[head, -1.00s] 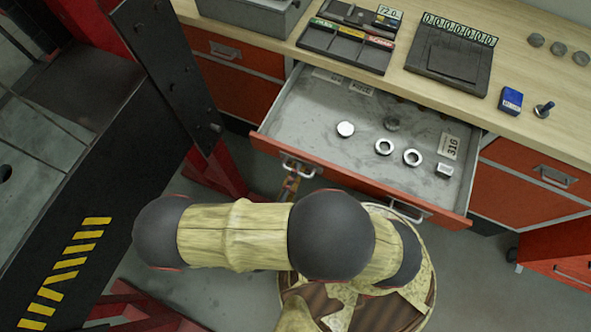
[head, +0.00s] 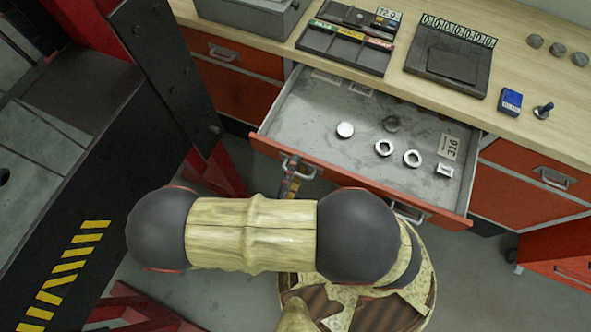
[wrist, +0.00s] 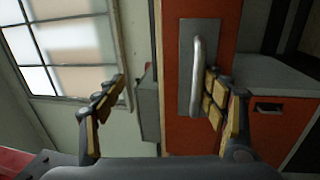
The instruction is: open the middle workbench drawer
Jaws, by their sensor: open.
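The middle workbench drawer (head: 300,108) stands pulled out from the bench, with its grey inside showing. Its red front carries two metal handles, the left one (head: 306,171) and the right one (head: 408,212), partly behind my arm. My gripper (head: 291,180) is at the left handle, mostly hidden by my arm in the head view. In the wrist view my gripper (wrist: 158,98) is open, and a handle (wrist: 196,75) on a grey plate lies close to its right finger. The left finger is well clear of it. I cannot tell whether the right finger touches the handle.
Several metal rings and nuts (head: 383,148) lie in the drawer. The wooden bench top (head: 530,80) holds trays, a blue box (head: 510,101) and a grey case (head: 245,12). A black and red steel frame (head: 165,75) stands close on the left. Closed drawers flank the open one.

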